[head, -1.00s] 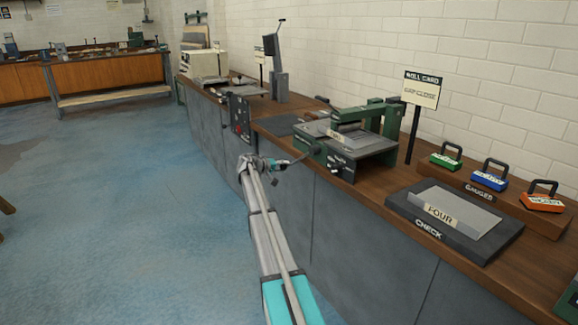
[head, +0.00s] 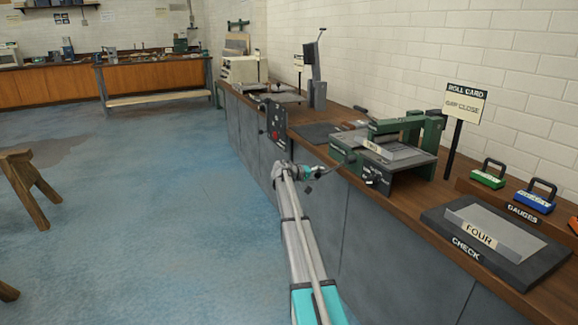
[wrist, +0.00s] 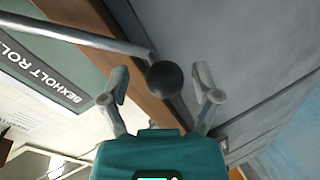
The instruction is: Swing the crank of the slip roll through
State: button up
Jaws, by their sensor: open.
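The slip roll (head: 395,150) is a green and grey machine on the wooden counter, with a sheet marked with a label lying on it. In the wrist view its crank is a grey rod (wrist: 75,34) ending in a dark round knob (wrist: 165,78). My gripper (wrist: 160,88) is open, with one finger on each side of the knob; whether either finger touches it I cannot tell. In the head view my gripper (head: 313,172) is at the counter's front edge, left of the slip roll, and the knob is hard to make out there.
A roll card sign (head: 463,103) stands behind the slip roll. A check plate (head: 520,262) with a block marked FOUR lies to the right, near green and blue gauges (head: 534,201). A wooden sawhorse (head: 30,185) stands at left. The blue floor (head: 150,230) is clear.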

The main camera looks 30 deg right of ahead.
jog(key=shift+w, duration=0.2)
jog(key=shift+w+a, duration=0.15)
jog(key=shift+a, duration=0.05)
jog(key=s+a+f+n+t+y, duration=0.1)
jog(key=s+a+f+y, duration=0.2)
jog(key=a, duration=0.6)
jog(key=s+a+f+y, duration=0.1)
jog(key=s+a+f, duration=0.2)
jog(key=s+a, duration=0.5)
jog(key=s+a+f+n+t+y, duration=0.1)
jog(key=s+a+f+y, duration=0.1)
jog(key=a, duration=0.9)
jog(key=s+a+f+n+g+y, duration=0.15)
jog(key=s+a+y, duration=0.25)
jog(key=s+a, duration=0.8)
jog(key=s+a+f+n+t+y, duration=0.1)
jog(key=s+a+f+y, duration=0.25)
jog(key=s+a, duration=0.85)
jog(key=w+a+r+p, duration=0.1)
jog(key=a+r+p, duration=0.2)
jog(key=r+p, duration=2.7)
jog(key=shift+y, duration=0.45)
jog(key=shift+w+r+n+g, duration=0.1)
jog(key=shift+n+g, duration=0.15)
